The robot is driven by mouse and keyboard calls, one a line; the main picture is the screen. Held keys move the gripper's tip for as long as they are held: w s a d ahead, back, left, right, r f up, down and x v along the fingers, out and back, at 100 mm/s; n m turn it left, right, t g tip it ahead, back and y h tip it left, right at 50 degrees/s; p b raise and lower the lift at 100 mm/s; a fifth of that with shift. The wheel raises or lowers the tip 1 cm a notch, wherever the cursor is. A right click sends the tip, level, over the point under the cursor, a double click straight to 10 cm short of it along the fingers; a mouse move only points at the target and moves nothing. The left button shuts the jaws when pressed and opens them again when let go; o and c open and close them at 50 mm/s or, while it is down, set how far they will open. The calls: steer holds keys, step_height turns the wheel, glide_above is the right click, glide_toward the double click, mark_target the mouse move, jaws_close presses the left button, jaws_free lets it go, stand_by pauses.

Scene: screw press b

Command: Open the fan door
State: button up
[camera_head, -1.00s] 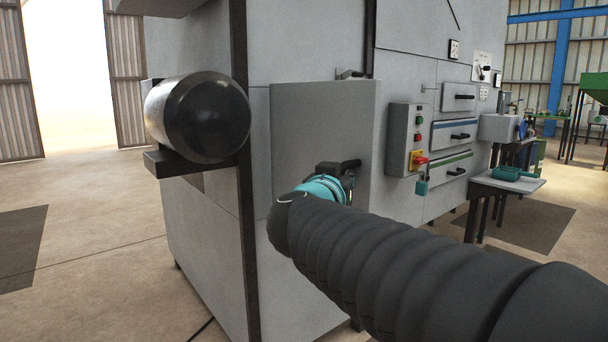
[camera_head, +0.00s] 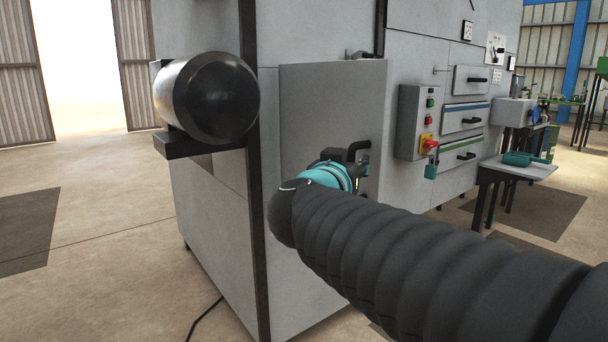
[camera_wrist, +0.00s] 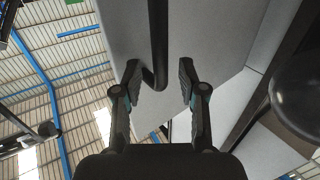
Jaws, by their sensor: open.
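The fan door (camera_head: 325,115) is a plain light grey panel on the grey machine's side in the head view. I cannot tell for sure whether it stands ajar. Its black bar handle (camera_head: 359,148) is near its right edge. In the wrist view the handle (camera_wrist: 158,35) runs down across the grey door (camera_wrist: 205,45), and its bent lower end lies between my fingers. My gripper (camera_wrist: 158,82) is open, with one finger on each side of the handle and gaps visible. In the head view my gripper (camera_head: 362,172) is at the handle, partly hidden by my wrist.
A control box (camera_head: 418,120) with buttons, a red-yellow switch and a padlock sits right of the door. A dark cylinder (camera_head: 208,97) juts out on the left. A small table (camera_head: 525,170) stands at the right. The floor at left is mostly clear.

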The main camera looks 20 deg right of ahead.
steer(key=v, duration=0.9)
steer(key=shift+s+a, duration=0.25)
steer(key=shift+s, duration=0.1)
